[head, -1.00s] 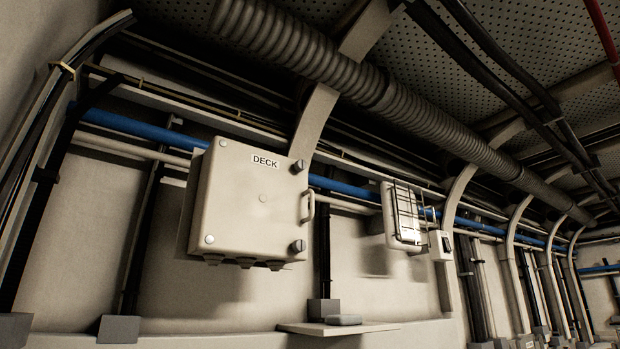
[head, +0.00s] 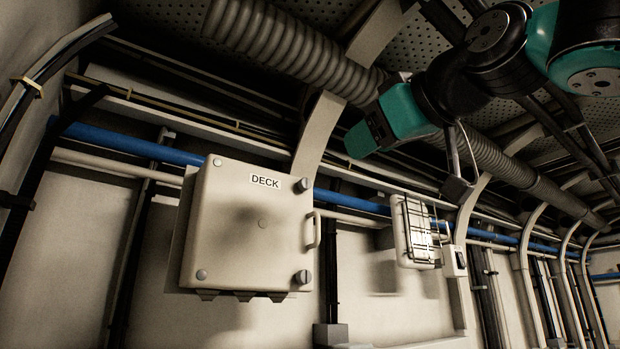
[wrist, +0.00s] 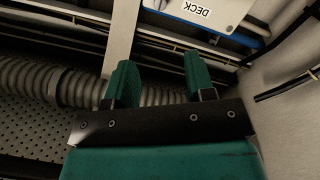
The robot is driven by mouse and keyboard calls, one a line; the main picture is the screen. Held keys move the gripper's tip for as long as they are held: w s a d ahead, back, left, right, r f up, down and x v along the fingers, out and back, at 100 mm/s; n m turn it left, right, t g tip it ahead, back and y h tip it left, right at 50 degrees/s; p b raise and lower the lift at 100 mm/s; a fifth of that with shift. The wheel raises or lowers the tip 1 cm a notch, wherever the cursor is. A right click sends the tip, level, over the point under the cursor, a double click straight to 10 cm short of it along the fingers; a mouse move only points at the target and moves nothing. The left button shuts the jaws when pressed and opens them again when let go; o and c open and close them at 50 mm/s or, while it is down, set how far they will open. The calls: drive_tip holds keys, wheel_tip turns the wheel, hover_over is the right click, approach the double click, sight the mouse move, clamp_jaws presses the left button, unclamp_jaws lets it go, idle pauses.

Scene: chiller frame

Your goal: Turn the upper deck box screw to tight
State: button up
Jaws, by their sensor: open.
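The deck box (head: 235,240) is a pale cabinet on the wall, labelled DECK (head: 265,181). Its upper screw (head: 302,185) is a dark round knob at the top right corner of the door. A similar lower screw (head: 302,277) sits at the bottom right corner. My gripper (head: 358,142) is above and right of the upper screw, apart from the box. In the wrist view my gripper (wrist: 161,75) has its two teal fingers spread with nothing between them. The box (wrist: 230,12) shows upside down at the top edge there; I cannot make out the upper screw.
A door handle (head: 313,230) sticks out between the screws. A blue pipe (head: 350,200) runs behind the box. A thick corrugated duct (head: 290,50) passes overhead near my arm. A caged lamp (head: 415,232) hangs to the right. The space before the box is free.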

sight(307, 184)
drive_tip(key=p+x, duration=0.7)
drive_tip(key=x, duration=0.8)
drive_tip(key=shift+w, duration=0.15)
drive_tip(key=shift+w+a+f, duration=0.1)
drive_tip(key=shift+w+a, duration=0.2)
drive_tip(key=shift+w, duration=0.1)
clamp_jaws()
